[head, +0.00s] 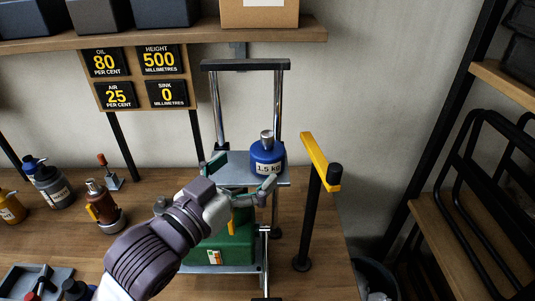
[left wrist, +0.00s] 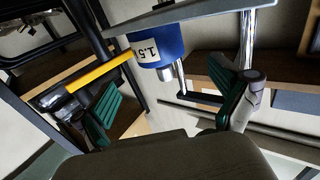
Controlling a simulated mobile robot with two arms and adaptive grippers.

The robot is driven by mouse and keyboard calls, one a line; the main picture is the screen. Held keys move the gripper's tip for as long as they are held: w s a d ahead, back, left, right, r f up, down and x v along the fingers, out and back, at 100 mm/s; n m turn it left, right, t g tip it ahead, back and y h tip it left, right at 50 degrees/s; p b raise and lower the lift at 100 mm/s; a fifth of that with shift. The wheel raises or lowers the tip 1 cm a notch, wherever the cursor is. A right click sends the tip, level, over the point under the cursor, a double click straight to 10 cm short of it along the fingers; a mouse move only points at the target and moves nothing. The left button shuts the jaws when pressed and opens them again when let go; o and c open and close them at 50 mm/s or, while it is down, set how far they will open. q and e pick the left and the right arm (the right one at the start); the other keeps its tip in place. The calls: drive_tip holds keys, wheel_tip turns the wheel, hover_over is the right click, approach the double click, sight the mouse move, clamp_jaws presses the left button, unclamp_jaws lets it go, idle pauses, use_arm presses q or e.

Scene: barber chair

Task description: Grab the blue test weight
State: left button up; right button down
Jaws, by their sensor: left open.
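The blue test weight (head: 267,158), a bottle shape with a grey knob and a "1.5 KG" label, stands upright on the small metal platform (head: 235,181) of a stand. My left gripper (head: 240,178) is open in front of the platform, with its green-padded fingers spread and nothing between the pads that I can make out. In the left wrist view the weight (left wrist: 158,42) appears upside down, beyond and between the open fingers (left wrist: 168,82); I see no contact. My right gripper is not in view.
A black post with a yellow arm (head: 318,160) stands right of the weight. The stand's chrome columns and black crossbar (head: 245,65) rise behind it. A green block (head: 225,240) is below. Bottles (head: 48,183) and a brown device (head: 101,205) stand left on the wooden bench.

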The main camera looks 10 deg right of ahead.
sight(277, 142)
use_arm(q)
drive_tip(key=shift+w+d, duration=0.5)
drive_tip(key=shift+d, duration=0.05)
drive_tip(key=shift+w+d, duration=0.15)
drive_tip(key=shift+d, duration=0.1)
drive_tip(key=shift+p+x, duration=0.7)
drive_tip(key=shift+x, duration=0.1)
drive_tip(key=p+x, duration=0.1)
drive_tip(key=x, duration=0.2)
drive_tip(key=shift+w, duration=0.25)
drive_tip(key=shift+w+d+f, duration=0.1)
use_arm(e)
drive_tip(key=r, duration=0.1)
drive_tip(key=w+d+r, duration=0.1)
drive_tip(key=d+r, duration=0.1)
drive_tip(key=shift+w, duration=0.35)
